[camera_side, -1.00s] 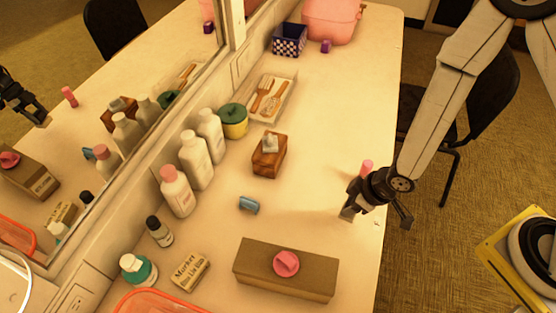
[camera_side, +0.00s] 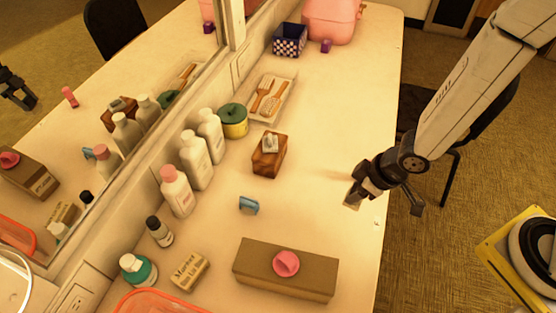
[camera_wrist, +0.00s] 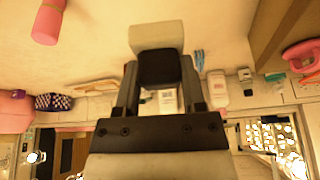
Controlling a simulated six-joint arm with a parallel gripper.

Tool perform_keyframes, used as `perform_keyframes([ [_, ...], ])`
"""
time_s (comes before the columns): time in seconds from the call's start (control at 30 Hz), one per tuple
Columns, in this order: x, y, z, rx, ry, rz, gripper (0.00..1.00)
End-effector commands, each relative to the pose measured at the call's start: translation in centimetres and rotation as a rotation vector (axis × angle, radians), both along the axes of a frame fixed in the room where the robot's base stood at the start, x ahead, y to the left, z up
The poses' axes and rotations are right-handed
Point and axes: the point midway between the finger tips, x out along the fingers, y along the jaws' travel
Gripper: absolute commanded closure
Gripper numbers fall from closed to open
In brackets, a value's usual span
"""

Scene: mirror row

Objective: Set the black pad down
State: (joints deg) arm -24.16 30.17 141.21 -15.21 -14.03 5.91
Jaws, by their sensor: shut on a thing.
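My gripper (camera_side: 360,190) hangs at the right front edge of the white table in the side view. In the wrist view my gripper (camera_wrist: 160,75) is shut on the black pad (camera_wrist: 160,68), a small dark block between the two fingers. A pale block (camera_wrist: 156,36) shows at the far end of the pad; I cannot tell if it is part of it. In the side view the pad is mostly hidden by the fingers, with a pale end (camera_side: 353,198) showing. I cannot tell if it touches the table.
A pink cylinder (camera_wrist: 47,22) stands near my gripper; the arm hides it in the side view. Bottles line the mirror. The table middle is clear.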

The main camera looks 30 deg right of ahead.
Motion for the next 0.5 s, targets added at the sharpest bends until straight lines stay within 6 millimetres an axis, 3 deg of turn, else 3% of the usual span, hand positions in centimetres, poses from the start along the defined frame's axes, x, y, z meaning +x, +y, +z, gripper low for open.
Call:
perform_keyframes([
  [0.5, 0.52, -0.37, 0.23, -0.001, -0.003, -0.019, 1.0],
])
